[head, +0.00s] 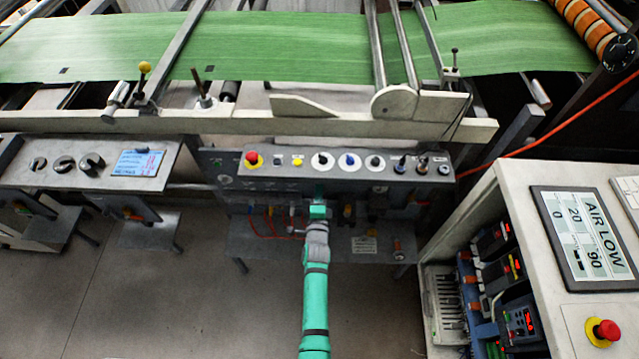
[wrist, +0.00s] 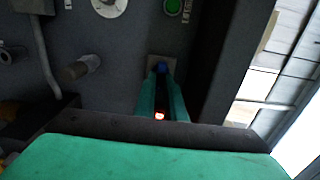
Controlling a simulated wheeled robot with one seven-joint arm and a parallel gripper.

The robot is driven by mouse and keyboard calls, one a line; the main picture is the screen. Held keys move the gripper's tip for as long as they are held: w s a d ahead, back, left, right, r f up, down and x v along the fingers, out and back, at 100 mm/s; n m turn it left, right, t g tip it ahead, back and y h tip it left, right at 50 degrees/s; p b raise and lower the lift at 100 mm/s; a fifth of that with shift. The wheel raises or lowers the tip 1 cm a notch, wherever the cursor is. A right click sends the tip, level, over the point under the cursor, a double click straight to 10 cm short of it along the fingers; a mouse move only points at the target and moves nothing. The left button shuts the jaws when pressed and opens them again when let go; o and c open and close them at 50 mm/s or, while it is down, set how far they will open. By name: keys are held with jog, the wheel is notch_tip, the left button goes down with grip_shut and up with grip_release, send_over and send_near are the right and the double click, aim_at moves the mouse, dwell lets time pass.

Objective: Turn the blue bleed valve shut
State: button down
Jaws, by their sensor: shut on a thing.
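My gripper (head: 318,201) reaches to the lower front of the grey control panel, just under its row of knobs. In the wrist view its two teal fingers (wrist: 162,92) are closed around the small blue bleed valve (wrist: 161,67). The valve sits on a square light plate on the dark panel face. Only its blue end shows between the fingertips, so I cannot tell how far it is turned. In the head view my gripper hides the valve.
The panel top carries a red stop button (head: 252,159) and several knobs. A grey stub (wrist: 82,68) sticks out left of the valve. A pale cabinet (head: 510,215) with an AIR LOW display (head: 585,245) stands right. Green web (head: 290,45) runs behind.

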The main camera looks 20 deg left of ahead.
jog(key=shift+d+f, duration=0.1)
jog(key=c, duration=1.8)
grip_release()
jog(key=v, duration=1)
jog(key=shift+s, duration=0.4)
jog(key=shift+d, duration=0.1)
